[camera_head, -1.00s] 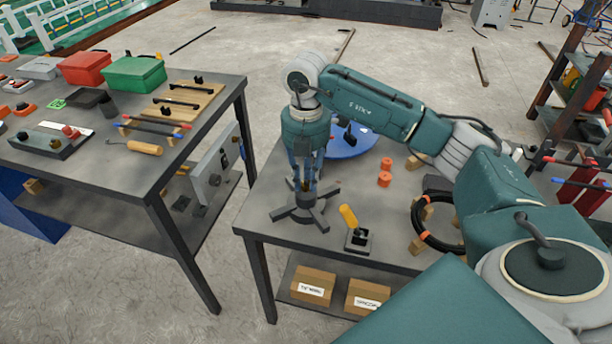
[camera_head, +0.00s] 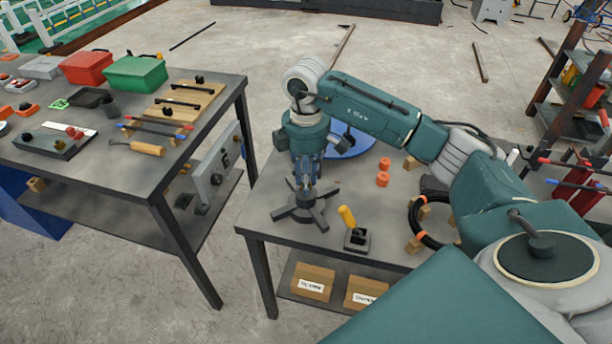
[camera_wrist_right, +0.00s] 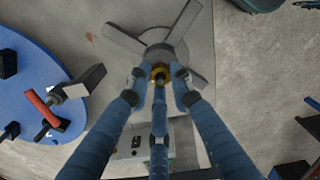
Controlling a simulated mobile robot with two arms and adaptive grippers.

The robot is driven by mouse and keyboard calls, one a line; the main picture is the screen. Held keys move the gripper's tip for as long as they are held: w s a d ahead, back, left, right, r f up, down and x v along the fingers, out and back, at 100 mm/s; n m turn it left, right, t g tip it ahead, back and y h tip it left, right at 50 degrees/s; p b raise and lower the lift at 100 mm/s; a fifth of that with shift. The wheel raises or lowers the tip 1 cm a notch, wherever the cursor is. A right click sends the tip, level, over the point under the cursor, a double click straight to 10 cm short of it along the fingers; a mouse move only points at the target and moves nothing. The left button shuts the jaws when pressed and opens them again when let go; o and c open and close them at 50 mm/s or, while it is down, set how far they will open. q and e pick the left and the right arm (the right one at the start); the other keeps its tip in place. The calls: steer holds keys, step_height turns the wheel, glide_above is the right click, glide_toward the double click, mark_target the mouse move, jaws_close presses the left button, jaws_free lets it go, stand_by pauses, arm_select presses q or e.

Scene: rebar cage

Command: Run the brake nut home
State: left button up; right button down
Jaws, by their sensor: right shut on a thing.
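A dark grey cross-shaped stand (camera_head: 304,213) with several flat arms sits on the near table. My right gripper (camera_head: 305,185) points straight down over its centre. In the right wrist view, the brass-coloured brake nut (camera_wrist_right: 160,73) sits at the middle of the stand's round hub (camera_wrist_right: 166,50). The blue fingers of my right gripper (camera_wrist_right: 160,78) are closed around the nut. In the head view the fingers hide the nut, and its height on the stand cannot be told. My left gripper is not in view.
A yellow-handled tool in a black holder (camera_head: 355,238) stands just right of the stand. A blue disc (camera_head: 350,142) lies behind my gripper. Orange cylinders (camera_head: 382,172) and a black hose ring (camera_head: 415,225) are further right. A tool table (camera_head: 100,190) stands left across a gap.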

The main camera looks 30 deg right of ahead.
steer(key=shift+r+m+p, duration=0.15)
steer(key=shift+m+p, duration=0.2)
steer(key=shift+m, duration=0.95)
steer(key=shift+w+m, duration=0.1)
steer(key=shift+m, duration=0.2)
steer(key=c, duration=1.5)
jaws_free()
steer(key=shift+c, duration=0.2)
step_height(320, 180, up, 7)
steer(key=shift+r, duration=0.2)
